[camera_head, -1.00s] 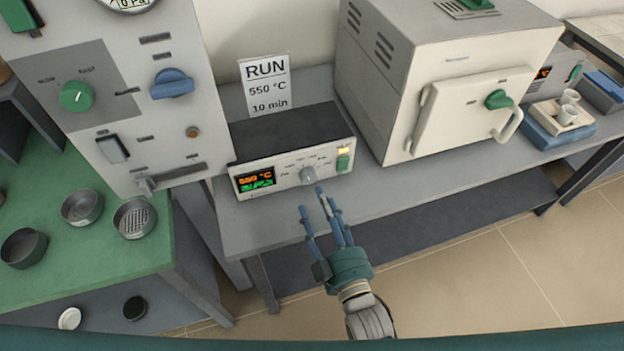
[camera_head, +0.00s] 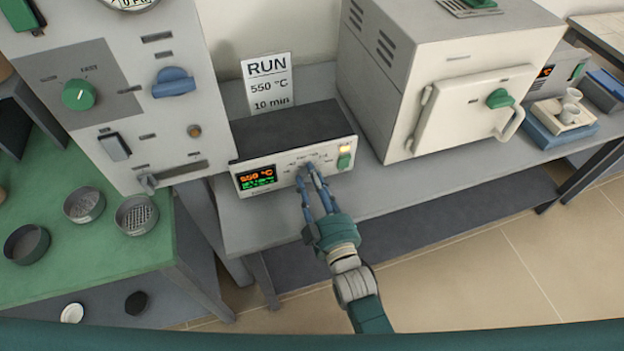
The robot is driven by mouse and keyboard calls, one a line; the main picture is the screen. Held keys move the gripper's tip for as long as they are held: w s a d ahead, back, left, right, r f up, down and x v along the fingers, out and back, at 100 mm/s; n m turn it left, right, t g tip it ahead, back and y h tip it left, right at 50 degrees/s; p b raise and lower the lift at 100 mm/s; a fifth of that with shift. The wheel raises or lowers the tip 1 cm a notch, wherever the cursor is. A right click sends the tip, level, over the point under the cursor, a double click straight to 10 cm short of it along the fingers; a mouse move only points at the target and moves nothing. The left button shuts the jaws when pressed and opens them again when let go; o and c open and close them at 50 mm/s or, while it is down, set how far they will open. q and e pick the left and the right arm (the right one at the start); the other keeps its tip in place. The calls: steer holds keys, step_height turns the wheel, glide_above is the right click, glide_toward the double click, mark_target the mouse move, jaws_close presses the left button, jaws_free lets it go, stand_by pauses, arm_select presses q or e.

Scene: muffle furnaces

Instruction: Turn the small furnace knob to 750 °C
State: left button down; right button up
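The small furnace knob (camera_head: 308,167) is on the front panel of the low control box (camera_head: 283,131), mostly hidden by my fingers. My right gripper (camera_head: 309,174) reaches up from below, its blue fingertips drawn close together on both sides of the knob; it looks shut on it. The display (camera_head: 257,178) left of the knob reads 550 °C in orange, with a smaller green line below that I cannot read. The knob's pointer is hidden. A sign (camera_head: 268,83) behind the box reads RUN, 550 °C, 10 min. My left gripper is not in view.
The small white furnace (camera_head: 470,100) stands shut to the right. A tall panel (camera_head: 150,130) stands close on the left. The bench's front strip (camera_head: 400,195) is clear.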

steer(key=shift+m, duration=0.4)
steer(key=shift+m+p, duration=0.55)
steer(key=shift+m, duration=0.35)
steer(key=shift+f+m+p, duration=0.1)
steer(key=shift+m+p, duration=0.3)
steer(key=shift+m, duration=1.1)
steer(key=o, duration=1.1)
steer(key=v, duration=1.2)
